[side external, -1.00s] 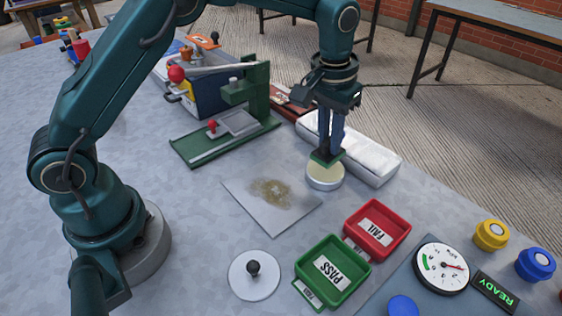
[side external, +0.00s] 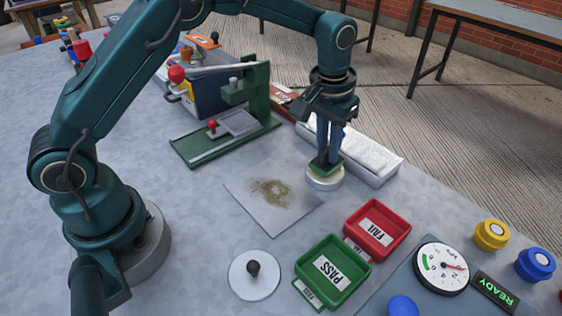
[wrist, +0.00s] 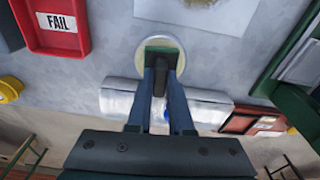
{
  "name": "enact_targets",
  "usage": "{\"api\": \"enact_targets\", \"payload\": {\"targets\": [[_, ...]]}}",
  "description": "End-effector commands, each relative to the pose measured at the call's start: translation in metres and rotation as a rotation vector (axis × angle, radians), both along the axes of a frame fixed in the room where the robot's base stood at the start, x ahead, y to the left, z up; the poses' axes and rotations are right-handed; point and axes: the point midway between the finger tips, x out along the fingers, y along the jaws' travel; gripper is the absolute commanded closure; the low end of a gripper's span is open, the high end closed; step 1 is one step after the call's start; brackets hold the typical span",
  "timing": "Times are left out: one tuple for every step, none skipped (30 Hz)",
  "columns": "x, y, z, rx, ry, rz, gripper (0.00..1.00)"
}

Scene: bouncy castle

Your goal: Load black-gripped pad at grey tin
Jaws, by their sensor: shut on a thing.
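My gripper (side external: 328,155) points straight down and is shut on the black grip of a small green-edged pad (side external: 322,169). In the wrist view the black grip (wrist: 160,75) sits between the two blue fingers, and the pad's green edge (wrist: 160,46) shows beyond it. The pad is over the round, shallow grey tin (side external: 325,184), which has a pale cream top. It looks to be at or touching that top, though its underside is hidden. The tin's rim (wrist: 138,54) shows around the pad in the wrist view.
A white block (side external: 370,160) lies just behind the tin. A pale sheet with a brownish patch (side external: 272,200) lies front-left. Red FAIL (side external: 378,230) and green PASS (side external: 333,272) trays, a white disc with a black knob (side external: 254,275) and a green press (side external: 225,125) stand around.

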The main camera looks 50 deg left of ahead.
Motion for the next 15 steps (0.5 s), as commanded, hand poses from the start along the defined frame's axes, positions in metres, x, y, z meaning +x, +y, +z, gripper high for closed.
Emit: {"api": "enact_targets", "payload": {"targets": [[0.0001,0.0000,0.0001,0.000,0.000,0.000,1.00],[0.0001,0.0000,0.0000,0.000,0.000,0.000,1.00],[0.0001,0.0000,-0.0002,0.000,0.000,0.000,1.00],[0.0000,0.0000,-0.0004,0.000,0.000,0.000,1.00],[0.0001,0.0000,-0.0006,0.000,0.000,0.000,1.00],[0.0000,0.0000,-0.0010,0.000,0.000,0.000,1.00],[0.0000,0.0000,-0.0013,0.000,0.000,0.000,1.00],[0.0001,0.0000,-0.0016,0.000,0.000,0.000,1.00],[0.0001,0.0000,-0.0021,0.000,0.000,0.000,1.00],[0.0001,0.0000,-0.0025,0.000,0.000,0.000,1.00],[0.0001,0.0000,-0.0029,0.000,0.000,0.000,1.00],[0.0001,0.0000,-0.0034,0.000,0.000,0.000,1.00],[0.0002,0.0000,-0.0037,0.000,0.000,0.000,1.00],[0.0001,0.0000,-0.0041,0.000,0.000,0.000,1.00],[0.0002,0.0000,-0.0046,0.000,0.000,0.000,1.00]]}}
